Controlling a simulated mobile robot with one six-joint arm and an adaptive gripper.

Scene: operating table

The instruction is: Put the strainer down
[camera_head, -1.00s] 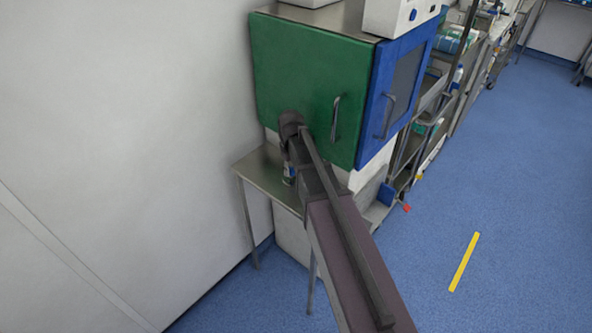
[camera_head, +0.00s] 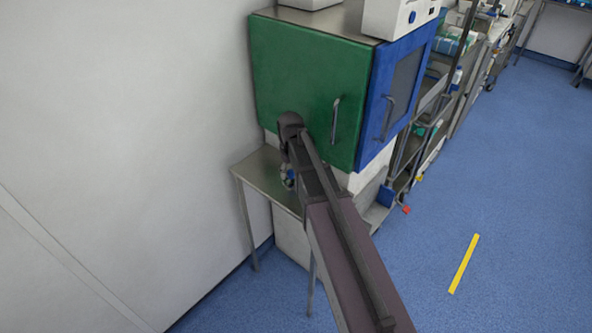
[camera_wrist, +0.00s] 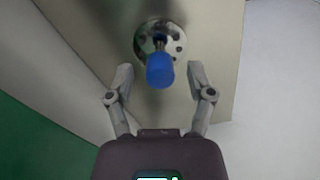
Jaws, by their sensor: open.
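The strainer (camera_wrist: 173,47) shows in the wrist view as a round metal disc with holes and a blue handle (camera_wrist: 160,72) pointing toward the camera. It appears to rest on the small metal table (camera_wrist: 207,22). My gripper (camera_wrist: 160,80) is open, with one finger on each side of the blue handle and a visible gap to both. In the head view my gripper (camera_head: 288,182) is low over the small table (camera_head: 258,172), mostly hidden by my arm.
A green cabinet (camera_head: 300,85) with a blue door (camera_head: 398,90) stands right behind my arm. A white wall (camera_head: 120,130) is close on the left. Shelves (camera_head: 425,130) stand to the right. The blue floor (camera_head: 510,180) is open on the right.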

